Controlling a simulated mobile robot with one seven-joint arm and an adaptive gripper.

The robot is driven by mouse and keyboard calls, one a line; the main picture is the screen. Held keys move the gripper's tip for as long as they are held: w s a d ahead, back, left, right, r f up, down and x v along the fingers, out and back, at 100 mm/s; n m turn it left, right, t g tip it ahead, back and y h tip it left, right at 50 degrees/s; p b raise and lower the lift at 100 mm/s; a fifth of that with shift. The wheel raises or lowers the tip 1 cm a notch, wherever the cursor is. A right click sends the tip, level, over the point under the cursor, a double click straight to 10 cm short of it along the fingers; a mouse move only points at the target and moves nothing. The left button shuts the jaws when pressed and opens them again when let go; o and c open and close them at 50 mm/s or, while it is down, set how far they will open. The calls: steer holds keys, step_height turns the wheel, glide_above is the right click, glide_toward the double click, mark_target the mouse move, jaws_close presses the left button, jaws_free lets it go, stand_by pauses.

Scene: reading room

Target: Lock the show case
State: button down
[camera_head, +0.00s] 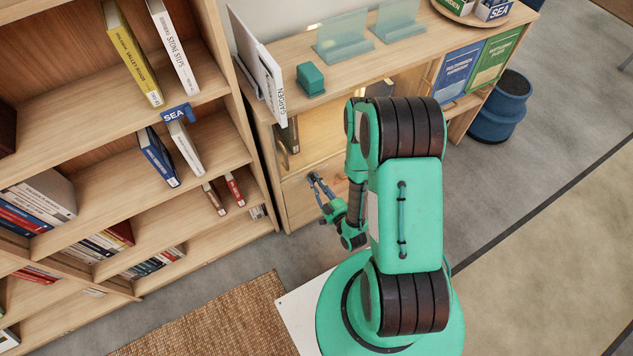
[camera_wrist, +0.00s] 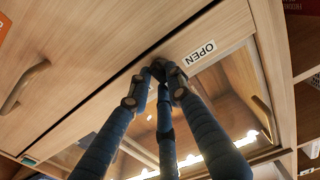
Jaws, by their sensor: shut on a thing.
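The show case (camera_head: 325,137) is a wooden cabinet section with a lit glass front. In the wrist view its glass door (camera_wrist: 222,85) looks closed, and its frame bears a white label (camera_wrist: 200,52) reading OPEN. My gripper (camera_head: 313,178) is at the cabinet front, around the lower edge of the lit section. In the wrist view the blue fingers of my gripper (camera_wrist: 162,74) come together beside the label, shut on a small dark part at the frame. The fingertips hide most of this part, which may be the lock. I cannot tell how it is turned.
A wooden front with a curved handle (camera_wrist: 26,86) adjoins the door. A bookcase (camera_head: 105,130) stands close on the left. A green box (camera_head: 310,79) and clear stands (camera_head: 342,45) are on the cabinet top.

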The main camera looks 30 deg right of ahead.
steer(key=m, duration=1)
steer(key=shift+f, duration=0.25)
steer(key=shift+a, duration=0.1)
steer(key=c, duration=1.6)
jaws_free()
steer(key=shift+c, duration=0.2)
steer(key=shift+s, duration=0.15)
steer(key=s, duration=1.1)
steer(key=shift+s, duration=0.3)
